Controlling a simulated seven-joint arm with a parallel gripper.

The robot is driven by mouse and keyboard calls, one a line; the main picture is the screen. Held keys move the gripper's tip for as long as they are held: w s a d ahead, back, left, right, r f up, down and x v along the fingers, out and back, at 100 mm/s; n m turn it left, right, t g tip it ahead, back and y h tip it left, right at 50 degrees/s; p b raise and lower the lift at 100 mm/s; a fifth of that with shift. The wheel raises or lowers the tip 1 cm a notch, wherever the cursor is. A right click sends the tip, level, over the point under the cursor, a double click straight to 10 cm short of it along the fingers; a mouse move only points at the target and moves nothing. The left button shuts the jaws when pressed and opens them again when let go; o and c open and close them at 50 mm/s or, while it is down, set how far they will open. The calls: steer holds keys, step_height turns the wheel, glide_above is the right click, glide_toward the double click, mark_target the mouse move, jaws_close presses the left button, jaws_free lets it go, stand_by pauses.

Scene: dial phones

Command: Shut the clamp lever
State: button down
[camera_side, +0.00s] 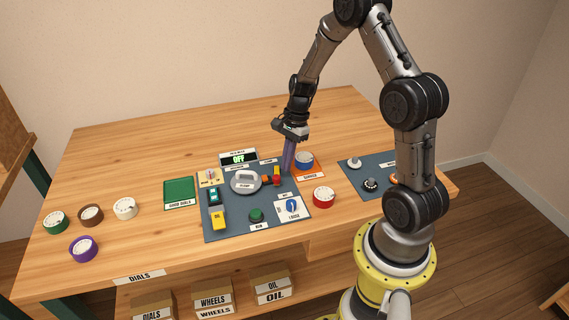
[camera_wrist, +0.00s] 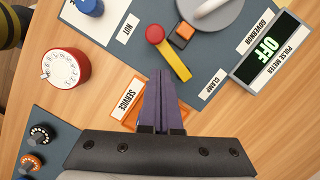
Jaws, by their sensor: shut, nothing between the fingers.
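The clamp lever is a yellow bar with a round red knob at one end (camera_wrist: 172,57). In the side view the lever (camera_side: 277,172) stands at the right part of the dark blue panel, partly beside my fingers. A small orange block (camera_wrist: 182,36) lies next to the lever's red end. My gripper (camera_side: 287,172) is shut and empty, with its purple fingers pointing down close to the lever's right. In the wrist view the shut fingertips (camera_wrist: 160,75) show just below the yellow bar; whether they touch it I cannot tell.
The pulse meter (camera_side: 238,157) reads OFF behind the panel. A grey round governor (camera_side: 246,182) sits left of the lever. A red dial (camera_side: 323,197) stands on the wood, front right.

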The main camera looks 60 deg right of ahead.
steer(key=d, duration=0.3)
steer(key=shift+s+d+r, duration=0.1)
steer(key=shift+s+d, duration=0.05)
steer(key=shift+s, duration=0.2)
steer(key=v, duration=0.9)
steer(key=shift+r, duration=0.45)
steer(key=shift+w+a, duration=0.15)
steer(key=shift+a, duration=0.1)
